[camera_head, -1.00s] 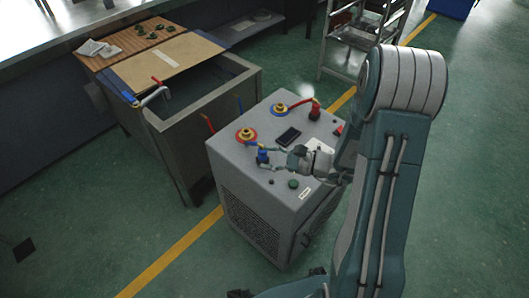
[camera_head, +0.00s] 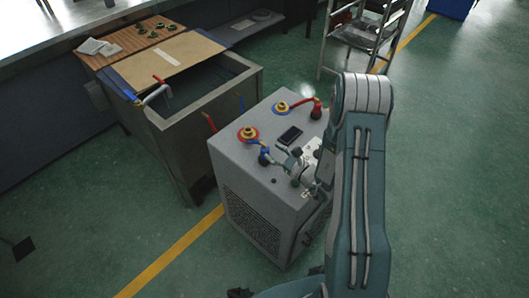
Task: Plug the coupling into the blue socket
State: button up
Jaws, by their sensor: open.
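The grey machine (camera_head: 226,160) has two round ringed sockets on top. A short blue-and-yellow hose runs from the front socket to a dark coupling end (camera_head: 264,158), which looks upright on the machine top. Which socket counts as the blue one is hard to tell at this size. My gripper (camera_head: 279,157) is open just right of this coupling end, low over the machine top. Its fingers look empty, and contact cannot be told.
A red hose runs from the rear socket to a dark red end (camera_head: 316,110). A black device (camera_head: 290,136) lies between the hoses. A metal tank (camera_head: 205,110) with red and blue handles stands at left, a rack (camera_head: 358,38) behind. Floor at right is clear.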

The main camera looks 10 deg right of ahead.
aim_at(266, 146)
jog(key=x, duration=0.4)
jog(key=shift+s+a+r, duration=0.1)
jog(key=shift+s+a, duration=0.05)
jog(key=shift+a, duration=0.05)
jog(key=shift+w, duration=0.2)
grip_shut()
jog(key=shift+r, duration=0.15)
